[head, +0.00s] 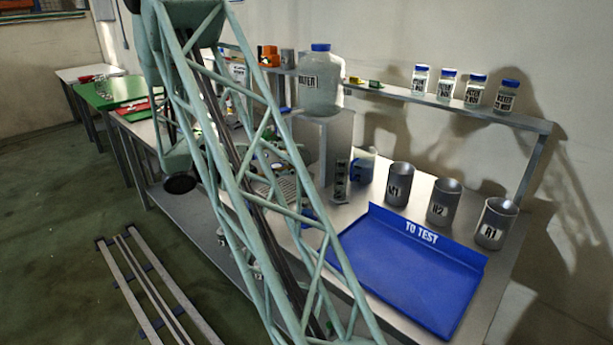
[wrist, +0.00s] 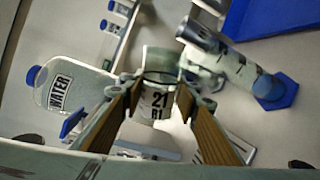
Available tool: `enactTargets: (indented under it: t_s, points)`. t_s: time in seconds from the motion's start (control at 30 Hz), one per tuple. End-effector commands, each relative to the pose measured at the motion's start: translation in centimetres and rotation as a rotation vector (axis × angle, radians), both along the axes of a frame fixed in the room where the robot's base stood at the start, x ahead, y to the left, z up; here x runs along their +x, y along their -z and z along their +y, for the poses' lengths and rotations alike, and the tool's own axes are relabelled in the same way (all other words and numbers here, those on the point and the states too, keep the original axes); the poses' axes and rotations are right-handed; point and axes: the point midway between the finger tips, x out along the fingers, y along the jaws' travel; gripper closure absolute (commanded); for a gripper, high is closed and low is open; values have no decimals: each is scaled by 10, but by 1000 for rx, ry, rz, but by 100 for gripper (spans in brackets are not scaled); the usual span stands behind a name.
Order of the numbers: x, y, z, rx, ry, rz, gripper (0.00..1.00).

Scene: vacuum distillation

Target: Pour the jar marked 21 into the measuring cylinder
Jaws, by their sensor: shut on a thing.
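A pale jar marked 21 and R1 (wrist: 157,112) is between the brown-padded fingers of my gripper (wrist: 160,98) in the wrist view. The fingers are shut on its sides, and its rim is at the top, facing away from me. The measuring cylinder (wrist: 238,68), a clear tube on a blue foot, is just right of the jar and slants across the wrist view. The jar and the cylinder look apart; their height difference I cannot tell. In the head view my own lattice frame hides my gripper and the jar.
A large water bottle (head: 320,88) stands on the raised shelf; it also shows in the wrist view (wrist: 62,88). A blue TO TEST tray (head: 410,268) lies at the bench's right, with metal cups (head: 443,202) behind it. Small blue-capped bottles (head: 447,84) line the upper shelf.

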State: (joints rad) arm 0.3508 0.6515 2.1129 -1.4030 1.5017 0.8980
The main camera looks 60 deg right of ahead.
Motion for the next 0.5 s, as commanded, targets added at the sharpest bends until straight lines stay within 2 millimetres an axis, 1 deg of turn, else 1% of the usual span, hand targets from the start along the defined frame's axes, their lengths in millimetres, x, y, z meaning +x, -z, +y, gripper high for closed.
enactTargets:
  t_s: [0.07, 0.5]
  points:
    - [1, 2, -1, 9, 0, 18, 84]
    - [1, -5, -1, 53, 0, 114, 84]
